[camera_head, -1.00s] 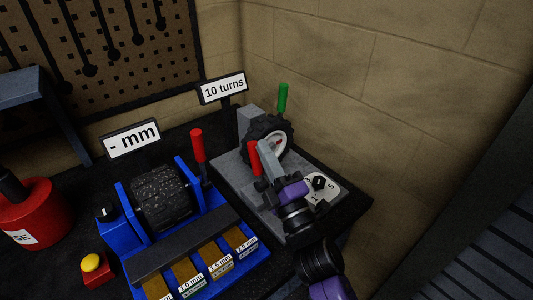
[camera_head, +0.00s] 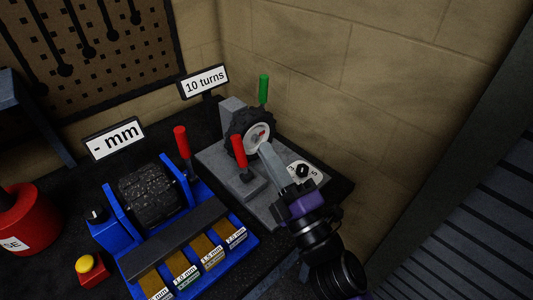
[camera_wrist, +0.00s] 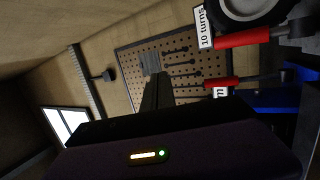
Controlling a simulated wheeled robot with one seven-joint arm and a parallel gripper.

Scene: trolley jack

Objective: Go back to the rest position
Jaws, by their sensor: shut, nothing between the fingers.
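My gripper (camera_head: 266,150) is shut and empty. Its grey fingers point up and to the left, in front of the right side of the black-tyred wheel (camera_head: 241,145) in the head view. I cannot tell whether they touch it. A red-handled lever (camera_head: 239,152) stands just left of the fingers, with a gap between. The dial (camera_head: 303,171) with a black knob lies right of the gripper. In the wrist view the closed fingers (camera_wrist: 157,90) show dark against the pegboard, and part of the wheel (camera_wrist: 245,8) is at the top right.
A green handle (camera_head: 263,88) stands upright behind the wheel. A "10 turns" sign (camera_head: 204,82) is behind. Left are a blue fixture (camera_head: 111,232) with a black roller, a red lever (camera_head: 181,141), a yellow button (camera_head: 85,264) and a red container (camera_head: 28,222). A wall closes the right.

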